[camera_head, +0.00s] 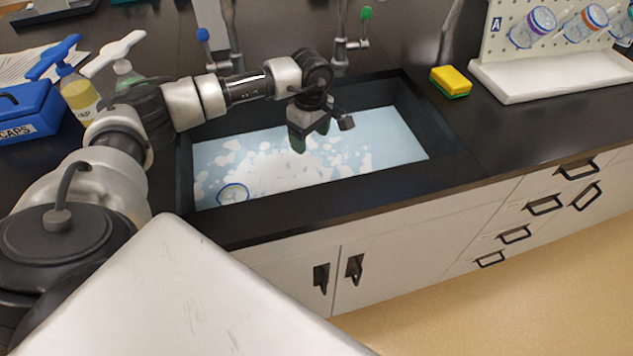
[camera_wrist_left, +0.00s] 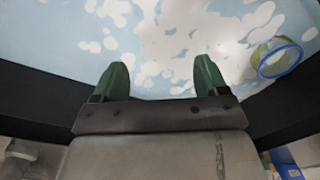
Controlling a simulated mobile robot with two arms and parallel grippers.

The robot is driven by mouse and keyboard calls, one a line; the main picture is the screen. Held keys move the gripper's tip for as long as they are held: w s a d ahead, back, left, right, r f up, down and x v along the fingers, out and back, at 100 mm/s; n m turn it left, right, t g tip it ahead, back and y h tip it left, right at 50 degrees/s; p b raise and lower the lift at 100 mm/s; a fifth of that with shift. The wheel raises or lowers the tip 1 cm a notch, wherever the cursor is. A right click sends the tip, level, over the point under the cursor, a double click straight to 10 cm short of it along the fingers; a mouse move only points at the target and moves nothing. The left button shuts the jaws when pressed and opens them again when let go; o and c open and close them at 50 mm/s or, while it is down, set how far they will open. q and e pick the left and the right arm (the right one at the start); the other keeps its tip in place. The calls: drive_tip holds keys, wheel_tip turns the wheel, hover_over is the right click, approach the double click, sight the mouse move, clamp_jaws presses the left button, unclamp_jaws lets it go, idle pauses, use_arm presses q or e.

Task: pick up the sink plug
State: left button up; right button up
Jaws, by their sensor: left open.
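The sink plug cannot be made out; water with white foam (camera_head: 264,165) covers the sink floor. My left gripper (camera_head: 300,140) is over the foamy water, toward the back of the black sink (camera_head: 330,207). In the left wrist view its two green fingers (camera_wrist_left: 160,75) are apart with nothing between them. A blue-ringed round object (camera_head: 233,193) is in the water at the sink's front left. It also shows in the left wrist view (camera_wrist_left: 280,58), right of the fingers; I cannot tell what it is. My right gripper is not in view.
Two taps, with a blue knob (camera_head: 203,35) and a green knob (camera_head: 366,13), stand behind the sink. A yellow sponge (camera_head: 450,81) lies right of it, near a white pegboard rack (camera_head: 550,85) with bottles. Pump bottles (camera_head: 80,98) and a blue caps box (camera_head: 28,110) stand left.

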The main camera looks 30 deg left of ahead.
use_arm(q)
hover_over(312, 177)
drive_tip(key=f, duration=0.6)
drive_tip(key=shift+w+a+f, duration=0.15)
drive_tip(key=shift+a+f, duration=0.1)
drive_tip(key=shift+a, duration=0.05)
drive_tip(key=shift+d+f+p, duration=0.15)
drive_tip(key=shift+f+p, duration=0.05)
drive_tip(key=shift+f, duration=1.2)
drive_tip(key=shift+d+f+p, duration=0.15)
drive_tip(key=shift+f, duration=1.2)
drive_tip(key=shift+c, duration=0.3)
drive_tip(key=c, duration=0.9)
